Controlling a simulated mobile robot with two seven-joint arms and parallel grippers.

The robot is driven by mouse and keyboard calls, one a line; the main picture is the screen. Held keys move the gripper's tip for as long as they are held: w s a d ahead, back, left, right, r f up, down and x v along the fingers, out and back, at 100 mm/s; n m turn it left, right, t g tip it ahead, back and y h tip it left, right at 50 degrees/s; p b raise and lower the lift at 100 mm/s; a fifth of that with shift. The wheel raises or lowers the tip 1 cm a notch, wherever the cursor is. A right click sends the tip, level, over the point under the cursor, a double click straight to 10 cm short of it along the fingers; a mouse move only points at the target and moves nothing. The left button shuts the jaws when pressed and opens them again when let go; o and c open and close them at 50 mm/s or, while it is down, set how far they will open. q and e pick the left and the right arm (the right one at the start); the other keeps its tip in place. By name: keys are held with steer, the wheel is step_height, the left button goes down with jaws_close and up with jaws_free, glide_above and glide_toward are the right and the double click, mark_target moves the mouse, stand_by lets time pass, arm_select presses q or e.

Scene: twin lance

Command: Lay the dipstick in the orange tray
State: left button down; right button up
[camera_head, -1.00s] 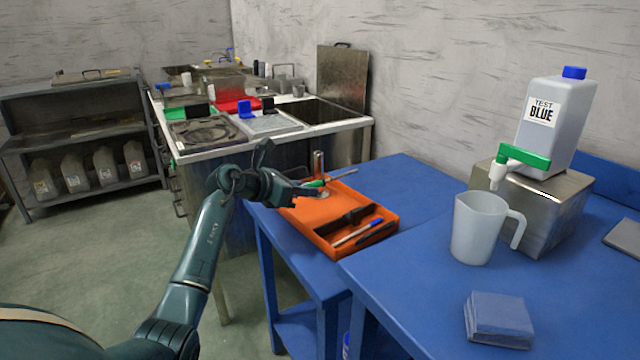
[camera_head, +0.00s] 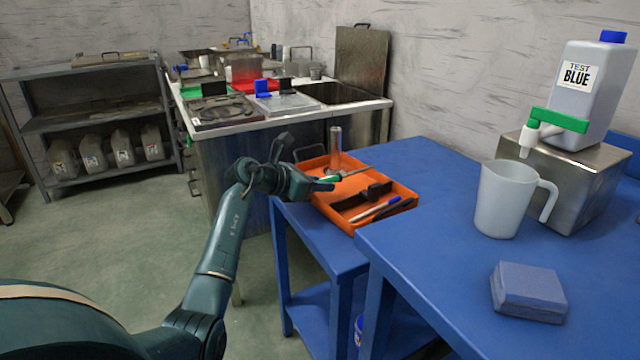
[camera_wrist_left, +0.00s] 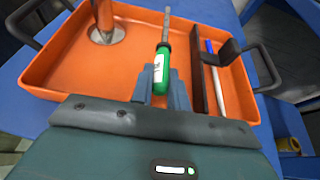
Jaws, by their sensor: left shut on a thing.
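The dipstick has a green handle (camera_wrist_left: 162,72) and a thin grey metal rod (camera_wrist_left: 167,25); it also shows in the head view (camera_head: 352,173). My left gripper (camera_wrist_left: 163,88) is shut on the green handle; in the head view the gripper (camera_head: 324,184) is over the left side of the orange tray (camera_head: 342,226). The rod points away from the gripper, across the tray. The tray also fills much of the left wrist view (camera_wrist_left: 75,72). I cannot tell whether the dipstick touches the tray floor. My right gripper is not in view.
A metal cylinder (camera_head: 335,145) stands in the tray's far part. A blue-ended pen (camera_head: 375,213) lies in a divided front section.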

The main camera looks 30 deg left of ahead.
arm_select(q)
steer(key=c, duration=1.3)
jaws_free()
steer(key=shift+p+v, duration=1)
steer(key=shift+v, duration=5.6)
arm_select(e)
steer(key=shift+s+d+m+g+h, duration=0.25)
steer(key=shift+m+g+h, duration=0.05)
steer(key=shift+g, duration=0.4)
